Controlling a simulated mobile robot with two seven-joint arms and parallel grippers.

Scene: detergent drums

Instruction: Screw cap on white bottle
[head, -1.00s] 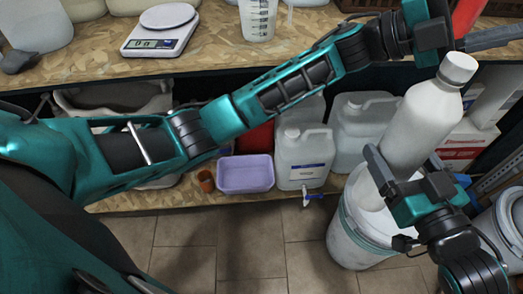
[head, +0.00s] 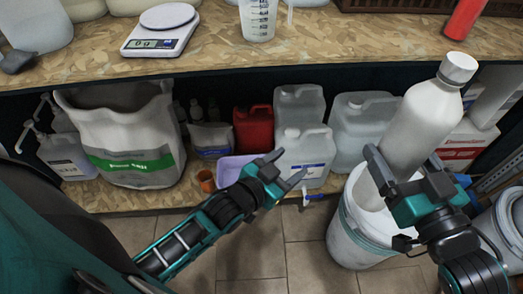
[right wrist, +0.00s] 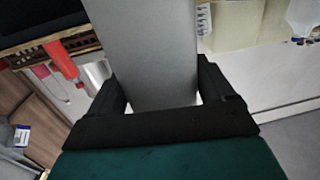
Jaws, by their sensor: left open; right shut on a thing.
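The white bottle (head: 420,125) is held up at the right in the head view, tilted with its top leaning right. A white cap (head: 457,69) sits on its neck; how tightly it is screwed on I cannot tell. My right gripper (head: 400,172) is shut on the bottle's lower body. In the right wrist view the bottle (right wrist: 145,45) shows as a pale body between the fingers of my right gripper (right wrist: 158,95). My left gripper (head: 290,170) is open and empty, well to the left of the bottle and lower, in front of the lower shelf.
A white bucket (head: 350,235) stands on the floor below the bottle. The bench top (head: 330,30) holds a scale (head: 162,30), a measuring jug (head: 258,18) and a red bottle (head: 465,18). Canisters, a white sack (head: 130,125) and a purple tub (head: 228,168) stand on the lower shelf.

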